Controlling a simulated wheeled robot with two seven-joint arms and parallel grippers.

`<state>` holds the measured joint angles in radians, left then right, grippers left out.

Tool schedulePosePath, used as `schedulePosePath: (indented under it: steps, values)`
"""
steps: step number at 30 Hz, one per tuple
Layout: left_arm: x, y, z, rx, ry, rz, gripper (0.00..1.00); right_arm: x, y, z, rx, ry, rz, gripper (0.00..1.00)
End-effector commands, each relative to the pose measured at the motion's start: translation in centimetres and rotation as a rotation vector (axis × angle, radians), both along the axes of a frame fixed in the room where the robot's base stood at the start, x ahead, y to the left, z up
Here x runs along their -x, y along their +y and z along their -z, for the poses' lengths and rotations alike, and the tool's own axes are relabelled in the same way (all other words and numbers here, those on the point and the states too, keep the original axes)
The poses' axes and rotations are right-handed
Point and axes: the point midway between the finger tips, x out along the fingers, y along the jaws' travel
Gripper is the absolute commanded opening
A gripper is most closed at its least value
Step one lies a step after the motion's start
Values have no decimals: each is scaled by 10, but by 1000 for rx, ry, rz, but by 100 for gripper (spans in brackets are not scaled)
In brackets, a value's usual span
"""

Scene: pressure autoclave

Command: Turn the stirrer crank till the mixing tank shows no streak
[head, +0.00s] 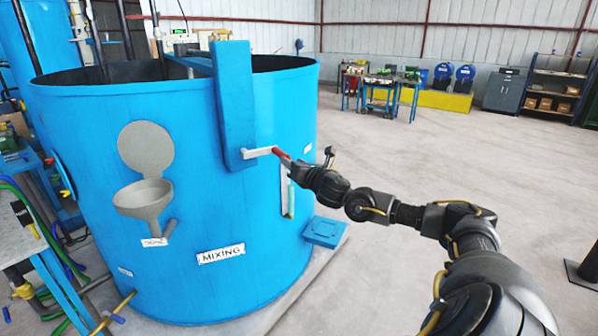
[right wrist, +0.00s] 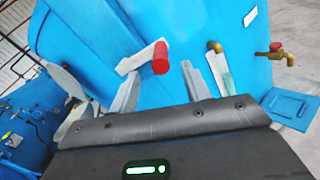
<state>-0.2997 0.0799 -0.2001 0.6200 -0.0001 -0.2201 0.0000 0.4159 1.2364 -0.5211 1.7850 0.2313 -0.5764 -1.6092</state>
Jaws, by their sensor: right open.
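The blue mixing tank (head: 170,235) carries a "MIXING" label (head: 221,254) on its front. The stirrer crank (head: 257,153) is a pale arm at the foot of a blue upright housing (head: 234,105), pointing right in the head view, with a red handle (head: 283,157). My right gripper (head: 297,169) is open close to the handle. In the right wrist view the red handle (right wrist: 160,57) shows between and beyond the open fingers (right wrist: 160,85), with no grip on it. A narrow pale sight strip (head: 290,196) is on the tank below; any streak is too small to tell. My left gripper is out of view.
A grey funnel (head: 144,197) and round plate (head: 146,149) are on the tank's front left. A blue box (head: 325,231) sits at its lower right. A brass tap (right wrist: 277,50) shows in the right wrist view. Open floor (head: 400,150) lies to the right.

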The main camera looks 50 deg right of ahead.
Motion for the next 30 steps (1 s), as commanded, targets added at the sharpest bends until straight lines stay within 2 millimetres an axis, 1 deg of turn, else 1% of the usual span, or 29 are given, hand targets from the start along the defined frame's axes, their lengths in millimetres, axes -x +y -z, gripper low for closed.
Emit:
schedulePosePath:
  steps: [1,3,6,9,30]
  values:
    - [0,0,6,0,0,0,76,8,2,3,3,2,-3,48]
    - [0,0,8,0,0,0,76,17,4,2,3,1,0,48]
    - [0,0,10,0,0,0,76,25,6,1,1,0,-1,48]
    - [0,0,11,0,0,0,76,28,7,0,-1,-1,0,48]
    - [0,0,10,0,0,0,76,28,7,-1,-2,-2,-1,48]
